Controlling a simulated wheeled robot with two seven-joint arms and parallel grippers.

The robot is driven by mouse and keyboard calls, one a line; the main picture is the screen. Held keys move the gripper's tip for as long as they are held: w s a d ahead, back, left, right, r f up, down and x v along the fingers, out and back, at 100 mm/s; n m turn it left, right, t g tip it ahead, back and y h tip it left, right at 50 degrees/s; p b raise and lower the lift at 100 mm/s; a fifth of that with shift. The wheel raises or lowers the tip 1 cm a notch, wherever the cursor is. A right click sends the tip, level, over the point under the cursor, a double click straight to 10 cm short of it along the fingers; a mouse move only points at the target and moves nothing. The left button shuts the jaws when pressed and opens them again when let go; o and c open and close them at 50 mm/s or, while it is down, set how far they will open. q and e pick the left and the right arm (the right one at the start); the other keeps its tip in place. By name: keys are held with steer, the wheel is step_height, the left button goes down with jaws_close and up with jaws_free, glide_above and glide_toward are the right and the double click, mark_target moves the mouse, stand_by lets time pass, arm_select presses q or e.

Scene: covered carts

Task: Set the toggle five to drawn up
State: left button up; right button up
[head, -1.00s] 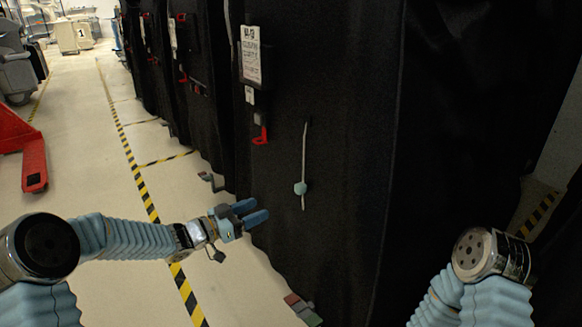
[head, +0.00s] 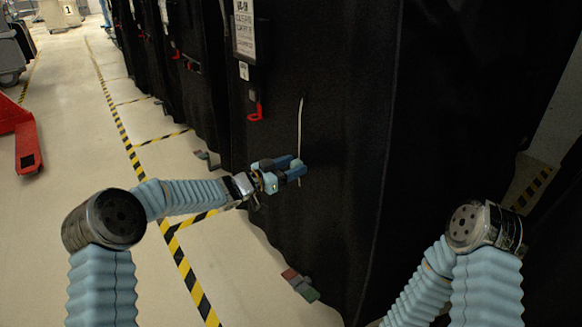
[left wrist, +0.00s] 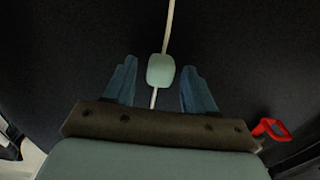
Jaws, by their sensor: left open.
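A pale green toggle (left wrist: 160,70) sits on a whitish cord (left wrist: 168,25) that hangs down a black cover. In the left wrist view the toggle is between the two blue fingers of my left gripper (left wrist: 160,88), with a gap on both sides. In the head view my left gripper (head: 295,166) is at the lower part of the cord (head: 300,125) and mostly hides the toggle. It is open. No number shows on the toggle. My right arm is at the lower right, but its gripper is out of view.
The black cover (head: 335,200) fills the middle and right. A label (head: 244,30) and a red hook (head: 255,112) are on it up and left of the cord. The same hook shows in the left wrist view (left wrist: 270,129). The floor to the left is open around the striped tape.

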mark_target(303, 128)
arm_select(q)
jaws_close()
stand_by(0.3)
